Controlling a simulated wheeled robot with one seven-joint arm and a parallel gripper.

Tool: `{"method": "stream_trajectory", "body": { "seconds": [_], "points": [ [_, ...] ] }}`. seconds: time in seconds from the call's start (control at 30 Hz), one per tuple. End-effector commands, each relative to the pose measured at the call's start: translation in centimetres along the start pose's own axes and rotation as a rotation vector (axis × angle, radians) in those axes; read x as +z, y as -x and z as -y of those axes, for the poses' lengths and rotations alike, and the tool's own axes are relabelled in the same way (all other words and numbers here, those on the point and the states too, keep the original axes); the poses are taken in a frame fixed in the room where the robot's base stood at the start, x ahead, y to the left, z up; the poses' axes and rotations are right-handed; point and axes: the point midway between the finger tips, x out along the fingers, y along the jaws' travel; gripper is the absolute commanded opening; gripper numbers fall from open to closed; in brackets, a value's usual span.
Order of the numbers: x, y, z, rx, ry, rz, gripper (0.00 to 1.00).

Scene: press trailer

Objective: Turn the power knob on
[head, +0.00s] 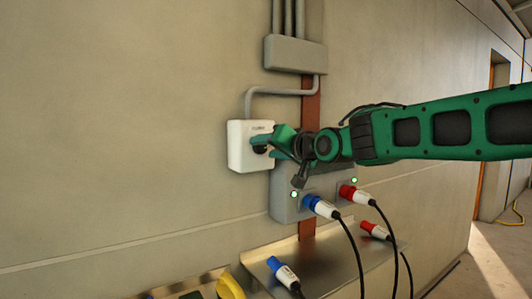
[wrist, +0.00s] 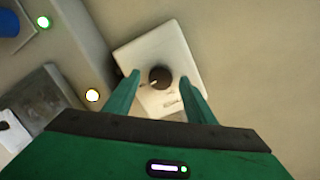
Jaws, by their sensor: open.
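The power knob is a small dark round knob (wrist: 160,77) on the front of a white wall box (wrist: 136,57). In the head view the white box (head: 239,157) is on the wall left of centre, and the knob (head: 260,149) is partly hidden by my gripper. My gripper (head: 262,142) is at the box front. In the wrist view my gripper (wrist: 162,78) is open, with one green finger on each side of the knob. A gap shows between each finger and the knob. I cannot tell whether the fingertips touch the box.
A grey socket panel (head: 284,206) with green lights is just right of the box, with a blue plug (head: 321,207) and a red plug (head: 357,194) in it. Loose plugs lie on a metal shelf (head: 320,262) below. The wall to the left is bare.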

Motion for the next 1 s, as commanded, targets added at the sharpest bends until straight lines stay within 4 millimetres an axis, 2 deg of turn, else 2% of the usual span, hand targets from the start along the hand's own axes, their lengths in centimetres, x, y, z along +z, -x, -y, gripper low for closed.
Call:
{"method": "stream_trajectory", "body": {
  "seconds": [0.4,0.6,0.77,1.0],
  "points": [
    [-0.1,6.8,-0.1,0.002,0.0,-0.002,0.5],
    [0.1,9.3,-0.2,0.003,0.0,0.0,0.5],
    [0.1,10.2,-0.2,0.003,-0.001,0.0,0.5],
    [0.1,10.3,-0.2,0.002,-0.001,0.001,0.5]
  ]
}}
